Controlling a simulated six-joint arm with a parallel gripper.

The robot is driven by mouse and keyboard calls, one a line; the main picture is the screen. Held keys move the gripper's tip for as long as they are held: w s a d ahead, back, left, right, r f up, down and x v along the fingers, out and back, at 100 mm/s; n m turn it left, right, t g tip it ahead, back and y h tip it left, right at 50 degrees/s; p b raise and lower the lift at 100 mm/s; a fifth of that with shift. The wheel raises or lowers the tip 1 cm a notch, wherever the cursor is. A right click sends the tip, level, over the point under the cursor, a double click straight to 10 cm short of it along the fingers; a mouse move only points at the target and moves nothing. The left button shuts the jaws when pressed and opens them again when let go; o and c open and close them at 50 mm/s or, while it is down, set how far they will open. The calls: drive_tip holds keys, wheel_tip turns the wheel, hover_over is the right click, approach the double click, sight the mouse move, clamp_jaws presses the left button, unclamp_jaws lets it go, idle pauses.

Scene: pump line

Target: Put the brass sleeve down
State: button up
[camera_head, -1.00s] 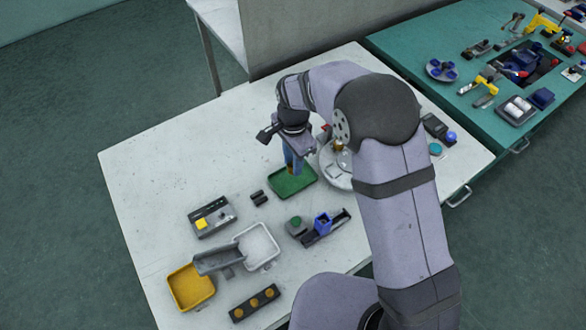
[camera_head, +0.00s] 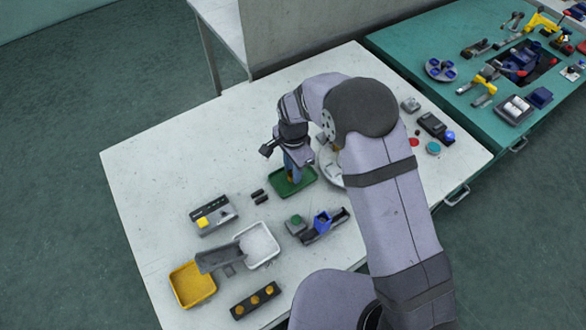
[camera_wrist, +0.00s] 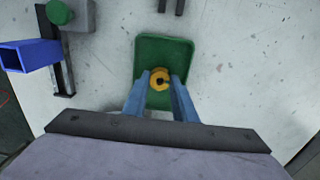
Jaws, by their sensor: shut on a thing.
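The brass sleeve (camera_wrist: 160,80) is a yellow ring with a dark hole, seen end-on in the wrist view between the blue fingers of my gripper (camera_wrist: 160,88). My gripper is shut on it. Both are over the green tray (camera_wrist: 177,47). In the head view my gripper (camera_head: 293,178) points down into the green tray (camera_head: 284,190), and the sleeve is too small and covered to make out well. I cannot tell whether the sleeve touches the tray floor.
A round grey plate (camera_head: 330,170) stands close right of the tray, partly behind my arm. Two small black pieces (camera_head: 259,196) lie to its left.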

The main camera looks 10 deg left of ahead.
drive_tip(key=o, duration=0.9)
drive_tip(key=shift+f, duration=0.1)
wheel_tip(320, 180, up, 12)
drive_tip(key=b, duration=0.3)
drive_tip(key=shift+r, duration=0.2)
drive_tip(key=s+d+n, duration=0.3)
drive_tip(key=s+d, duration=0.2)
drive_tip(key=d, duration=0.3)
drive_tip(key=s+d+f+n, duration=0.1)
drive_tip(key=s+d+n, duration=0.2)
drive_tip(key=s+d, duration=0.3)
drive_tip(key=s+d+f+n, duration=0.1)
drive_tip(key=s+d+n, duration=0.2)
drive_tip(key=s+d, duration=0.3)
drive_tip(key=shift+s+d+f, duration=0.1)
drive_tip(key=shift+d, duration=1.3)
drive_tip(key=shift+d+f, duration=0.1)
drive_tip(key=shift+d, duration=1.25)
